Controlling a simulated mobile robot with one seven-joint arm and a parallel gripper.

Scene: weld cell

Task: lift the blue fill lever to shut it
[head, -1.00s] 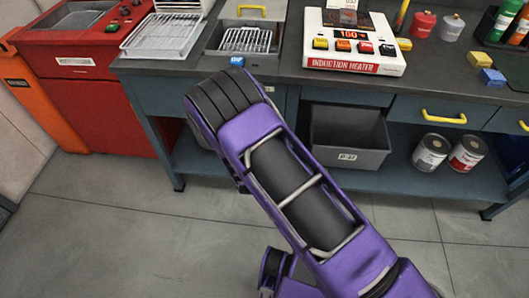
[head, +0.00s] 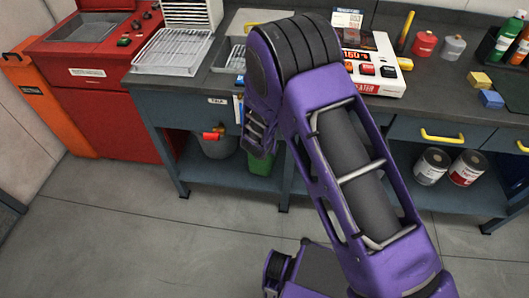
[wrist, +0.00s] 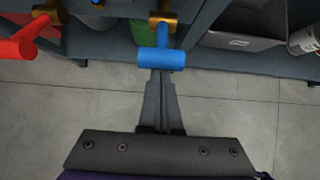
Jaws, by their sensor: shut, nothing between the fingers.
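The blue fill lever (wrist: 162,59) shows in the wrist view, reaching from a brass valve (wrist: 163,18) toward the camera and ending in a crosswise blue handle. My gripper (wrist: 158,76) is shut and empty. Its fingers point at the handle from below in the picture, and their tips are overlapped by the handle's lower edge. I cannot tell whether they touch it. In the head view my purple arm hides the gripper and the blue lever.
A red lever (wrist: 16,46) on another brass valve (wrist: 47,14) sticks out at the left. A grey bin (wrist: 245,24) and a green bin (head: 261,161) are on the shelf under the workbench (head: 135,95). The floor in front is clear.

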